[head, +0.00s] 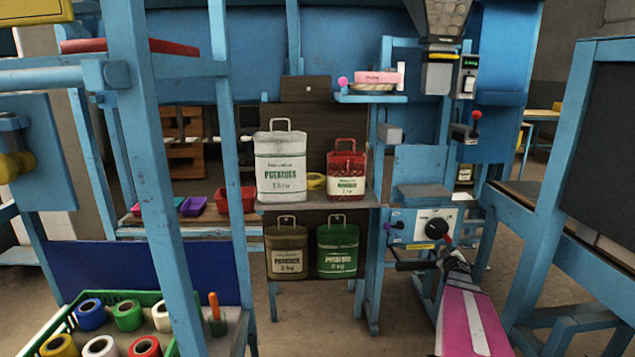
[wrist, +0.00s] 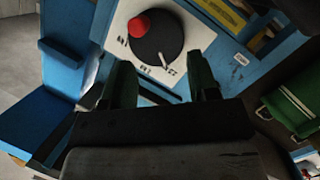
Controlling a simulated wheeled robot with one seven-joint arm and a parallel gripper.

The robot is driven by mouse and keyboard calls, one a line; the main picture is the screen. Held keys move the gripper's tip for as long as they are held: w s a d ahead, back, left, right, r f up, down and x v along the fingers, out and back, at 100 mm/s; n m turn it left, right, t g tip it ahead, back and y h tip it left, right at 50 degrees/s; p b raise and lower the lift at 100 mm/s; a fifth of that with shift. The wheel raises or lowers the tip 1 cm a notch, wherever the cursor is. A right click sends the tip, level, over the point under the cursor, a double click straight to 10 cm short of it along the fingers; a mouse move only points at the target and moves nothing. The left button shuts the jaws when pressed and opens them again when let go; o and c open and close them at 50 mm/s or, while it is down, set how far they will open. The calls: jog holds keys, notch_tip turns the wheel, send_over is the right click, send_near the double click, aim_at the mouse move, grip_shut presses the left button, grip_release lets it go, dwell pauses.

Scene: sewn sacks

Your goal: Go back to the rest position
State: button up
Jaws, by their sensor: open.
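My gripper (wrist: 160,82) is open, with its two dark green fingers apart and nothing visible between them. In the wrist view the fingers point at a white panel with a black round dial (wrist: 157,45) that carries a red knob (wrist: 138,26). I cannot tell whether a finger touches the panel. In the head view my pink and white arm (head: 465,322) reaches up from the lower right. My gripper (head: 449,258) is small there, just in front of the dial (head: 434,229) on the blue machine, and its fingers are hard to make out.
Potato sacks stand on a shelf: a white one (head: 281,180) and a red one (head: 346,165). A brown sack (head: 286,240) and a green sack (head: 337,237) hang below. Blue posts stand left and right. A green crate (head: 60,327) holds tape rolls. Floor before the shelf is clear.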

jog(key=s+a+f+m+g+y, duration=0.1)
jog(key=s+a+m+g, duration=0.1)
jog(key=s+a+g, duration=0.3)
jog(key=s+a+f+m+g+y, duration=0.1)
jog(key=s+a+g, duration=0.4)
jog(key=s+a, duration=0.5)
jog(key=s+a+f+m+g+y, duration=0.1)
jog(key=s+a+g, duration=0.4)
jog(key=a, duration=1.4)
jog(key=s+f+m, duration=0.1)
jog(key=s, duration=0.2)
jog(key=shift+s+a+m+g+y, duration=0.3)
jog(key=shift+s+y, duration=0.05)
jog(key=shift+y, duration=0.05)
